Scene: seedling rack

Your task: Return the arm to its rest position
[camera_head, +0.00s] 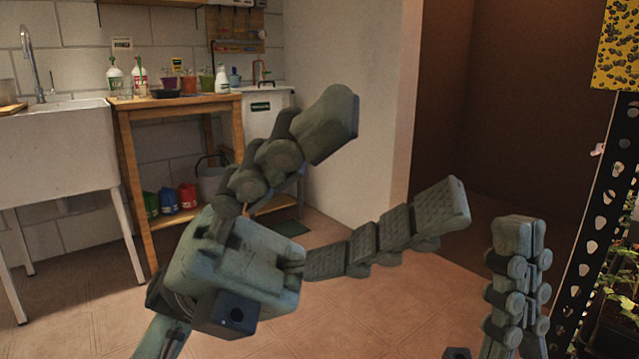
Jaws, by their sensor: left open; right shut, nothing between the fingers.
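My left gripper (397,162) is large in the middle of the head view. Its two fingers are spread wide, one pointing up and right, the other to the right. Nothing is between them. My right gripper (520,224) stands upright at the lower right. Its fingers are closed together with nothing visible between them. The two grippers are apart. Most of both arms is out of view, so their full posture cannot be told.
A black perforated rack post (592,225) with seedlings (622,290) stands at the right edge, close to my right gripper. A wooden bench (175,102) with bottles and pots, and a white sink (60,150), stand at the back left. Open tiled floor lies between.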

